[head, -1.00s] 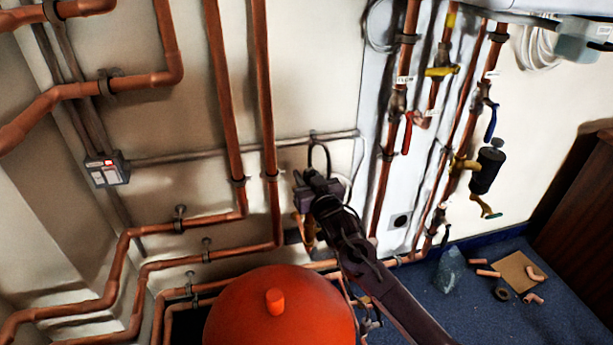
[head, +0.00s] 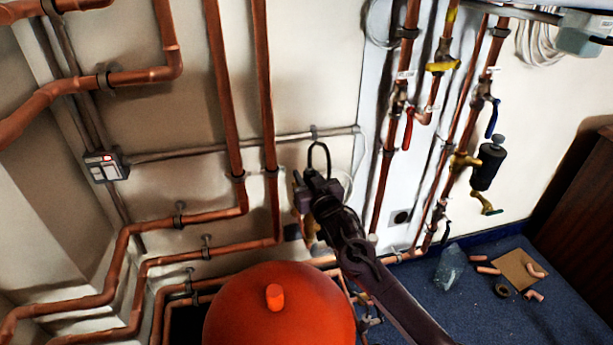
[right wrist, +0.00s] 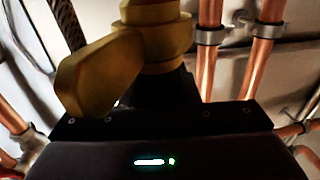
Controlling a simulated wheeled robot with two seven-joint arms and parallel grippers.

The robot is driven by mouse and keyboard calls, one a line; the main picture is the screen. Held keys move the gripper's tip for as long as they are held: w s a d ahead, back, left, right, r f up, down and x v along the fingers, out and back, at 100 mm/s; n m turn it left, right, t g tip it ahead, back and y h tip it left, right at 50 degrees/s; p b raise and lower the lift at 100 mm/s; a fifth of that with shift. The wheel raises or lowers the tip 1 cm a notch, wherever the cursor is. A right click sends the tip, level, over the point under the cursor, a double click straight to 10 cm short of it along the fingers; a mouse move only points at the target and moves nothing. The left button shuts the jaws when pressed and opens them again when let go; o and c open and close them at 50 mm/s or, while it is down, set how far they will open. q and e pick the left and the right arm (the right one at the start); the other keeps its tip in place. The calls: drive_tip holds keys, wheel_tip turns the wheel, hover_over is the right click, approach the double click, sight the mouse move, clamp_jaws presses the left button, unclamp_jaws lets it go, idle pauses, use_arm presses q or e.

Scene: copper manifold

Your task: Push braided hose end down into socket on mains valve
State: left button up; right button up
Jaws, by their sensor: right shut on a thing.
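My right gripper (head: 318,190) is by the wall, left of the white board, with its arm coming up from the lower right. A dark hose loop (head: 318,146) rises from its jaws, and the braided hose (right wrist: 68,22) shows at the upper left of the right wrist view. The jaws are shut on the hose end, which is mostly hidden. A brass valve (right wrist: 150,45) with a broad yellow lever (right wrist: 98,75) fills the middle of the right wrist view, just beyond the jaws. I cannot see the socket or whether the hose end is in it. My left gripper is not in view.
An orange-red tank (head: 270,310) stands in front, close below my arm. Copper pipes (head: 225,100) run along the wall. A black filter (head: 488,165) and coloured valve levers are at the right. A bag (head: 450,266) and pipe offcuts lie on the blue floor.

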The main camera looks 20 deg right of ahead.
drive_tip(key=o, duration=1.1)
drive_tip(key=shift+o, duration=0.2)
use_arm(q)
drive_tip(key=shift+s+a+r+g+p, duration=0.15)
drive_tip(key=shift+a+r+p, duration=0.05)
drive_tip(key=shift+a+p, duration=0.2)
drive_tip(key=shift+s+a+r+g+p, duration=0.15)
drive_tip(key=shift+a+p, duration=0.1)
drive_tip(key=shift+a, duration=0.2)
use_arm(e)
drive_tip(key=s, duration=0.8)
drive_tip(key=shift+d, duration=0.25)
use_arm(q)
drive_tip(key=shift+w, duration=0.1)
use_arm(e)
drive_tip(key=shift+w, duration=0.1)
